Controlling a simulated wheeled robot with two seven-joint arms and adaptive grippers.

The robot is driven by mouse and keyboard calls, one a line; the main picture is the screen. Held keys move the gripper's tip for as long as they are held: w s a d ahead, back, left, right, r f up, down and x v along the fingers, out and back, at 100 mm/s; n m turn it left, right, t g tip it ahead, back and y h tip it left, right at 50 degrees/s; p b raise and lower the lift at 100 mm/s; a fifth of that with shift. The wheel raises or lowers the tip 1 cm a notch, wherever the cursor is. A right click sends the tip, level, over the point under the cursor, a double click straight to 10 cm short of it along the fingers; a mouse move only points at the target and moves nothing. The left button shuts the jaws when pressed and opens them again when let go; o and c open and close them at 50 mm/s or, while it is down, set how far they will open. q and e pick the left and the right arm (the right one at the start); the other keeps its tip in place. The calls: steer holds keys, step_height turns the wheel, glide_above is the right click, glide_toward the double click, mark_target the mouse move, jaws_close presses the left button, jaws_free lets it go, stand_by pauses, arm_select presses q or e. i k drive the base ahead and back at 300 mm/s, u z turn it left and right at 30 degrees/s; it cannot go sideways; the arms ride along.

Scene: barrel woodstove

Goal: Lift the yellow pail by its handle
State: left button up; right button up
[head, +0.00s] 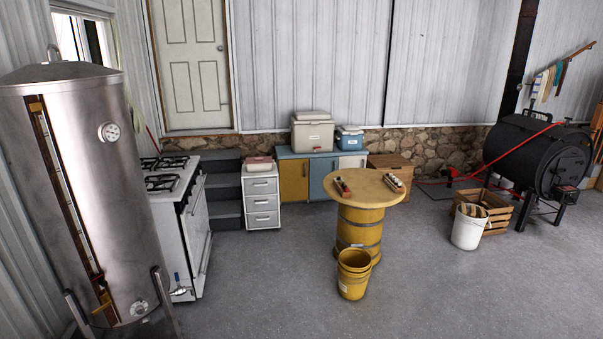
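The yellow pail (353,284) stands upright on the grey floor, just in front of the yellow barrel table (359,226). It looks like nested pails, with a second rim showing above the lower one. Its handle is too small to make out clearly. Neither of my grippers is in the head view.
A white bucket (468,229) stands to the right, by a wooden crate (495,208). A large steel tank (98,180) and a white stove (185,215) fill the left. A black barrel woodstove (535,152) is at the right. Floor around the pail's front is clear.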

mark_target(354, 260)
steer(key=i, duration=3.5)
steer(key=z, duration=1.55)
